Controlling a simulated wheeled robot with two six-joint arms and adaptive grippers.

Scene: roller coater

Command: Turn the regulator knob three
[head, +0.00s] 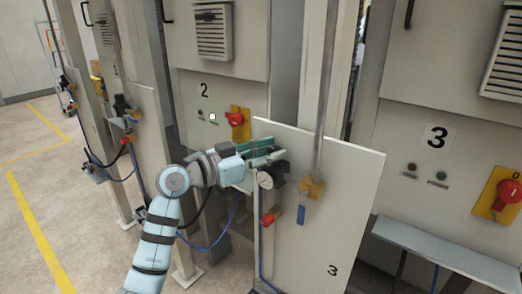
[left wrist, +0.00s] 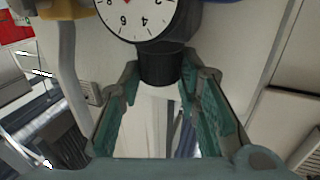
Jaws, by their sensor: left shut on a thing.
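The regulator with its black body (head: 279,170) and round white gauge (head: 265,180) is mounted at the upper left of the panel (head: 345,180) marked 3. My left gripper (head: 266,158), with green finger pads, reaches it from the left. In the left wrist view, the black regulator knob (left wrist: 160,68) sits between the fingertips of my left gripper (left wrist: 161,82), which is shut on it. The gauge (left wrist: 140,14) shows just above the knob there, partly cut off by the frame. My right gripper is not in view.
A red valve handle (head: 269,218) and a yellow fitting (head: 312,187) with a blue tag are on the same panel. A red switch (head: 507,190) on yellow is on the cabinet at the right. A grey ledge (head: 445,250) juts out below it.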

